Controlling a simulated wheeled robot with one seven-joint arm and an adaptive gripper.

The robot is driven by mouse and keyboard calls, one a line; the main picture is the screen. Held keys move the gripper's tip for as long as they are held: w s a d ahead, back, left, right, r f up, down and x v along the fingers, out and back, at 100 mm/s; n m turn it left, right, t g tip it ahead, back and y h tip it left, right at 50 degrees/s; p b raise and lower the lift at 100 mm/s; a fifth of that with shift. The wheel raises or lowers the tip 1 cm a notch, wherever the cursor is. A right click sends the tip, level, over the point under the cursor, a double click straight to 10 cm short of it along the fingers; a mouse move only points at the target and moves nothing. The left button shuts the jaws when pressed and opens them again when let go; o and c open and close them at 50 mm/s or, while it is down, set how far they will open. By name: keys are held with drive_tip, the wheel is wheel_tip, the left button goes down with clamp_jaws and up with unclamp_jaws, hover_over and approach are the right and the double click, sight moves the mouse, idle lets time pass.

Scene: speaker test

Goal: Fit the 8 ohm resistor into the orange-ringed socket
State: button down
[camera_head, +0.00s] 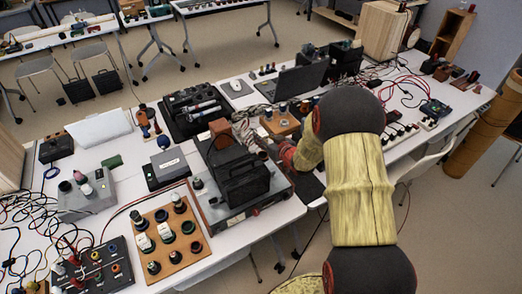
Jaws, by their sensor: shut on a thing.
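My gripper (257,146) is over the main bench, beside a black boxy instrument (242,180), and is shut. The thing in its jaws is too small and hidden to name. I cannot pick out the 8 ohm resistor for sure. A wooden board (152,215) with several dark round sockets and small pegged parts lies at the front of the bench. A dark panel (90,280) with coloured sockets lies to its left. I cannot tell which socket is orange-ringed.
A small wooden block with pegs (280,123) stands just behind my gripper. A laptop (295,83) and a black tray of tools (192,110) are farther back. A grey box (88,197) and loose cables crowd the left. A bare bench strip (125,190) shows near the board.

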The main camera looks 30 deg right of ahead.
drive_tip(key=shift+f+b, duration=0.65)
drive_tip(key=shift+f, duration=2.3)
drive_tip(key=shift+f, duration=0.3)
drive_tip(key=c, duration=1.5)
unclamp_jaws()
drive_tip(key=shift+b, duration=0.3)
